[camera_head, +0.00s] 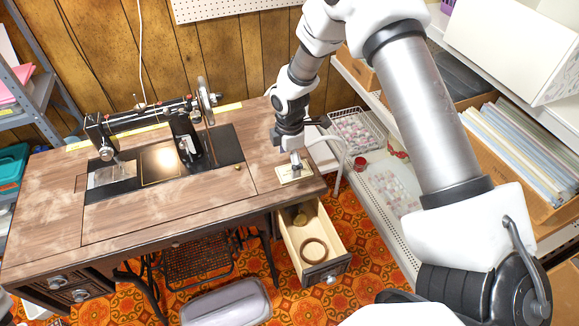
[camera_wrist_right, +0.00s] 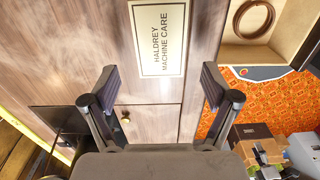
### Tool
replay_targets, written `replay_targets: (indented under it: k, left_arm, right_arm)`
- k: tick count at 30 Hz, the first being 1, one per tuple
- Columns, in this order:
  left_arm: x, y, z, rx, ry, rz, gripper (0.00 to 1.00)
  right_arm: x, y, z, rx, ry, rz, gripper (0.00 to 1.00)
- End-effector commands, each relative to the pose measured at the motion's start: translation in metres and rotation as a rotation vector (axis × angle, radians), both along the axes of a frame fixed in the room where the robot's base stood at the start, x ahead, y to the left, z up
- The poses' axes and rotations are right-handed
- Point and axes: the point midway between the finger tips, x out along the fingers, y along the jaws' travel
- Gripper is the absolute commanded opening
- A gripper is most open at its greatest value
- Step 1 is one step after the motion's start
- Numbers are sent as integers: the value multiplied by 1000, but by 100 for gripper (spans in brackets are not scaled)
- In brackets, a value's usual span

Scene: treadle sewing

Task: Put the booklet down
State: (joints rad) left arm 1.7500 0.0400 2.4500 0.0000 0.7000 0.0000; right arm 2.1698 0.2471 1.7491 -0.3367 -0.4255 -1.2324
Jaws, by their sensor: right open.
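The booklet (camera_head: 294,174) is a small cream card lying flat on the right end of the wooden sewing table (camera_head: 130,215). In the right wrist view the booklet (camera_wrist_right: 160,38) reads "HALDREY MACHINE CARE" and lies ahead of the fingertips. My right gripper (camera_head: 293,158) is above the table, just over the booklet's far side in the head view. In the wrist view the right gripper (camera_wrist_right: 160,82) has its two fingers wide apart, with nothing between them. My left gripper is not in view.
A black sewing machine (camera_head: 150,122) stands on the table. An open drawer (camera_head: 335,268) at the table's right holds a brown ring (camera_head: 314,251). Shelving with a wire basket (camera_head: 357,128) and a box of files (camera_head: 520,150) stands at right.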

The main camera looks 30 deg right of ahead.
Motion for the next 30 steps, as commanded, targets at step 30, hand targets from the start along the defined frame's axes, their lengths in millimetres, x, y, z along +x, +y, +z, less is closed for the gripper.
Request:
replay_targets:
  k: [30]
  left_arm:
    - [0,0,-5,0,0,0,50]
  right_arm:
    - [31,11,86,73,-181,-341,87]
